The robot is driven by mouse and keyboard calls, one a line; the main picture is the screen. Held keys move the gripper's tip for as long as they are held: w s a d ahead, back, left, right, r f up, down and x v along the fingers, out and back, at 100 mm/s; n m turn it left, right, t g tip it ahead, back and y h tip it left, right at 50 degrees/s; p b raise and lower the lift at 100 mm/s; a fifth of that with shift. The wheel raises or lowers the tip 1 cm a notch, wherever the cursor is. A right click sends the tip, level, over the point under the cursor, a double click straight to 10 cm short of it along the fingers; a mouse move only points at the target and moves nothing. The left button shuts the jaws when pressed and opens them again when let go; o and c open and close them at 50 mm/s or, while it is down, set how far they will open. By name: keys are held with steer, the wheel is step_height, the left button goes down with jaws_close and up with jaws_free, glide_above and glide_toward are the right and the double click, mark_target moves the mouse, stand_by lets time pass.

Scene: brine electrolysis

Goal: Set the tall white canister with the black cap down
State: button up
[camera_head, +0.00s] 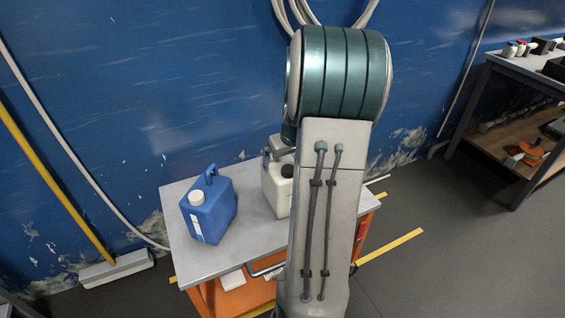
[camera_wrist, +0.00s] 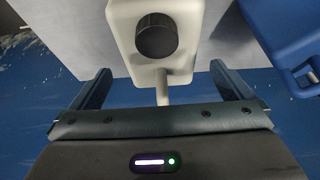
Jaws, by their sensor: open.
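The tall white canister (camera_head: 273,194) with the black cap (camera_head: 288,171) stands upright on the small metal-topped table (camera_head: 191,262), partly hidden behind my arm. In the wrist view the canister (camera_wrist: 123,22) and its round black cap (camera_wrist: 157,36) are at top centre. A pale handle bar runs from it down between my fingers. My gripper (camera_wrist: 161,70) is open, with one finger on each side of the handle and a visible gap on both sides. My gripper is mostly hidden by my arm in the head view.
A blue canister (camera_head: 209,212) with a white cap stands on the same table, left of the white one. It also shows at the upper right of the wrist view (camera_wrist: 283,32). A blue wall (camera_head: 150,80) rises behind. A workbench (camera_head: 510,72) is at far right.

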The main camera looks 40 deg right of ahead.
steer(key=v, duration=0.6)
steer(key=shift+s+r+p, duration=0.15)
steer(key=shift+r+p, duration=0.05)
steer(key=shift+p, duration=0.15)
steer(key=a+r+n, duration=0.1)
steer(key=a+r, duration=0.1)
steer(key=a, duration=0.8)
steer(key=s+a+g, duration=0.1)
steer(key=s+a, duration=0.6)
steer(key=a, duration=0.2)
steer(key=s+a+n+g+y, duration=0.1)
steer(key=s+a, duration=0.6)
steer(key=a, duration=0.3)
steer(key=shift+s+n+g, duration=0.3)
steer(key=shift+r, duration=0.1)
step_height(320, 180, up, 16)
steer(key=t+p, duration=0.1)
steer(key=p, duration=1.3)
steer(key=shift+a+f, duration=0.2)
steer(key=shift+a, duration=0.05)
